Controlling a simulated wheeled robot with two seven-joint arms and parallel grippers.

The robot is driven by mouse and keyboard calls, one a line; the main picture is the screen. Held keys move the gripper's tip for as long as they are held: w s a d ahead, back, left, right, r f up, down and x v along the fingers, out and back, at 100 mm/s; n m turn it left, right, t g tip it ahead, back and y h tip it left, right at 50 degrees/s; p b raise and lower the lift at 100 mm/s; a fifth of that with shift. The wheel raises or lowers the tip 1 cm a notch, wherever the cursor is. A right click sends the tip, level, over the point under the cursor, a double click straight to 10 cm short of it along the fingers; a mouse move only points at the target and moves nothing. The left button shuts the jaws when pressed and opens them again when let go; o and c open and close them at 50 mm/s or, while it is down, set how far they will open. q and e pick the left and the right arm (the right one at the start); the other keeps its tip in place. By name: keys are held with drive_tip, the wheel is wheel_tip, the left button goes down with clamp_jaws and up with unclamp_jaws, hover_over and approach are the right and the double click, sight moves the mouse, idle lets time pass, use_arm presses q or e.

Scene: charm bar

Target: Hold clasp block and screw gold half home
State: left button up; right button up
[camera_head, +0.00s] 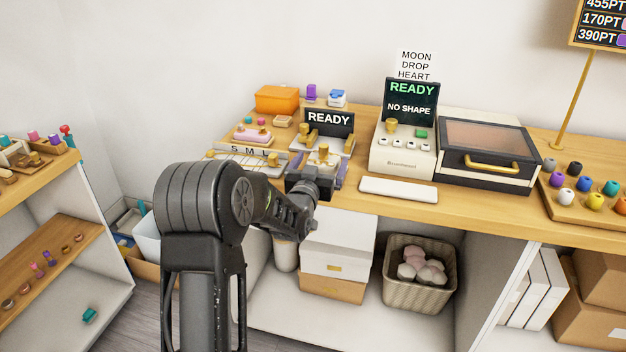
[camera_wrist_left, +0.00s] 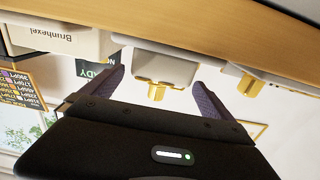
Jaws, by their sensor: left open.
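My left gripper (camera_wrist_left: 160,97) is open, with its two dark purple fingers spread apart. In the head view it is at the counter's front edge (camera_head: 318,187), partly hidden by my own arm. A pale block with a gold piece (camera_wrist_left: 156,91), likely the clasp block and gold half, shows in the gap between the fingers in the upside-down wrist view; I see no contact. In the head view a pale block (camera_head: 323,164) with a gold top stands just beyond the gripper. How far the gold half is screwed in cannot be told. My right gripper is not in view.
Behind the block stands a black READY sign (camera_head: 329,122). A white Brunhexel machine (camera_head: 398,162) and a glass-topped box (camera_head: 486,167) stand to the right. A tray marked S M L (camera_head: 243,160) lies left. A white pad (camera_head: 399,189) lies in front of the machine.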

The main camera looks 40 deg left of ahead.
use_arm(q)
drive_tip(key=b+v, duration=0.1)
drive_tip(key=v, duration=0.8)
idle(0.5)
drive_tip(key=s+d+f+g+h, duration=0.25)
drive_tip(key=d+f, duration=0.35)
drive_tip(key=f, duration=0.3)
drive_tip(key=s+d+f+m+g+h, duration=0.1)
drive_tip(key=s+d+f+g+h, duration=0.15)
drive_tip(key=d+f, duration=0.6)
drive_tip(key=s+d+f+g+h, duration=0.1)
drive_tip(key=s+d+f+g, duration=0.3)
drive_tip(key=f, duration=0.7)
drive_tip(key=s+d+f+g+h, duration=0.2)
drive_tip(key=s+d+f, duration=0.4)
drive_tip(key=s+d, duration=0.3)
drive_tip(key=s+d+f+m+g+h, duration=0.1)
drive_tip(key=s+d+f+g, duration=0.4)
drive_tip(key=s, duration=0.8)
drive_tip(key=d+f+h, duration=0.1)
drive_tip(key=d+f, duration=0.1)
drive_tip(key=d, duration=0.2)
